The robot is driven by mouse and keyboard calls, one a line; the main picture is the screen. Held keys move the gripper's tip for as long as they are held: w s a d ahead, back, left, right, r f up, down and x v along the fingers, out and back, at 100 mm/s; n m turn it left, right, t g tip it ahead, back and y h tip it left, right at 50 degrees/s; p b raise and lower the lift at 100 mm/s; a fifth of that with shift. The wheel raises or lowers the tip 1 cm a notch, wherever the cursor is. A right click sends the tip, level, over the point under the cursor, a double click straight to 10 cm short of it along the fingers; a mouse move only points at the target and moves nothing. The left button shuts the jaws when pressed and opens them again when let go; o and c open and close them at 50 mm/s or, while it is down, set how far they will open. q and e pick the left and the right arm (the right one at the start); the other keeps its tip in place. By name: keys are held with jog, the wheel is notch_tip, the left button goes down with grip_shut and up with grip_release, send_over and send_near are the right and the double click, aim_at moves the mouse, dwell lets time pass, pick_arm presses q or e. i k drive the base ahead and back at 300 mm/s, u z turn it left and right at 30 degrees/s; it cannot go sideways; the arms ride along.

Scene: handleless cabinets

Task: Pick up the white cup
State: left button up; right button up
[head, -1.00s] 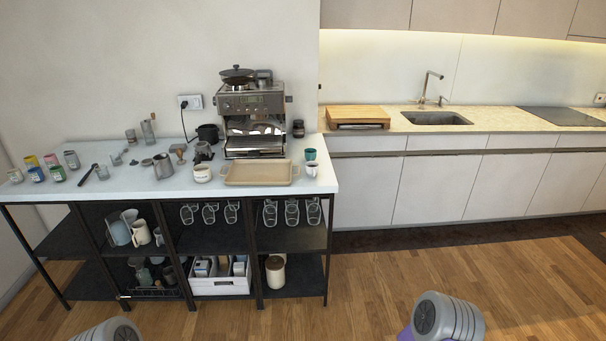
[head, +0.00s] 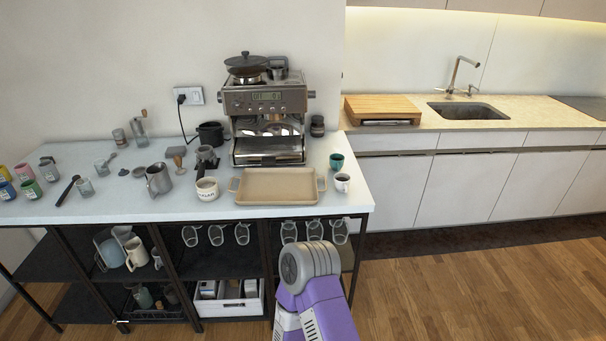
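A small white cup (head: 342,182) stands upright near the right front corner of the white-topped table (head: 120,210), just in front of a green cup (head: 336,161). A larger white cup with dark lettering (head: 207,189) stands to the left of the beige tray (head: 277,186). White mugs (head: 134,253) also sit on the shelf below. One of my arms, purple with a grey joint, rises at the bottom centre, in front of the table. Neither gripper is in view, and no cup is seen held.
A coffee machine (head: 266,115) stands behind the tray. A metal pitcher (head: 158,179) and several jars stand to the left. Glasses hang under the tabletop. A wooden board (head: 383,108) and a sink (head: 467,110) are on the right counter. The floor at right is clear.

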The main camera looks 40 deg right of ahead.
aim_at(343, 186)
jog(key=z, duration=0.45)
jog(key=i, duration=1.05)
jog(key=z, duration=0.75)
